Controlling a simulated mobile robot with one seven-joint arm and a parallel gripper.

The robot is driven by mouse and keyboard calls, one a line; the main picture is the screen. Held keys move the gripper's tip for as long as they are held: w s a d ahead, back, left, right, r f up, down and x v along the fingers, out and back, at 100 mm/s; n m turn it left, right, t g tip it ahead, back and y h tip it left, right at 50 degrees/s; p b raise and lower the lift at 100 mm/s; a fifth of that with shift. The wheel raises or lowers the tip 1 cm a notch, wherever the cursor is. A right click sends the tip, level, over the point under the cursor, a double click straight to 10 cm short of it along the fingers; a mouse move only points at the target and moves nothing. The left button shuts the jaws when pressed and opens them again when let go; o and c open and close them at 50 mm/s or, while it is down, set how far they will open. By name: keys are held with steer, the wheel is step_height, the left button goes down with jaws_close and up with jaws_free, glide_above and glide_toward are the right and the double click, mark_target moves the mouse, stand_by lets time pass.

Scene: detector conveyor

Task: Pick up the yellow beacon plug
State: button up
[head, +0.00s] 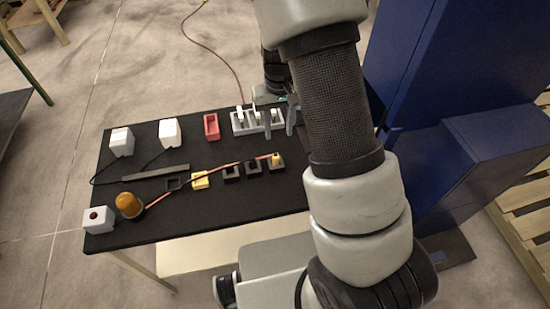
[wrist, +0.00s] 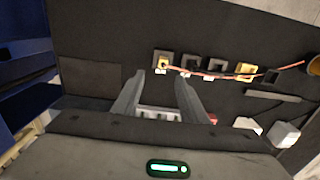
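The yellow beacon plug (head: 276,158) sits in a black socket block (head: 277,167) at the right end of a row on the black table. A thin orange-pink cable runs from it leftward to the orange beacon (head: 128,204). In the wrist view the plug (wrist: 162,63) shows just beyond the fingertips, with the cable leading right. My gripper (wrist: 160,77) is open and empty, with nothing between its fingers. In the head view my gripper (head: 280,122) hangs by the white rack, behind the plug and apart from it; my arm partly hides it.
A white rack (head: 245,129) with upright white pieces stands at the back, beside a red tray (head: 211,127). Black blocks (head: 231,173) and a yellow block (head: 200,180) lie left of the plug. White boxes (head: 121,141) stand left. A blue cabinet (head: 430,80) rises at right.

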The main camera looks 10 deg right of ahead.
glide_above(276, 157)
steer(key=f, duration=0.7)
steer(key=shift+w+d+f, duration=0.2)
steer(key=shift+d, duration=0.2)
steer(key=shift+s+a+f+p, duration=0.1)
steer(key=shift+a+f+p, duration=0.1)
steer(key=shift+f, duration=1.2)
steer(key=shift+s+a+f+p, duration=0.1)
steer(key=shift+a+f+p, duration=0.1)
steer(key=shift+f, duration=1.15)
jaws_close()
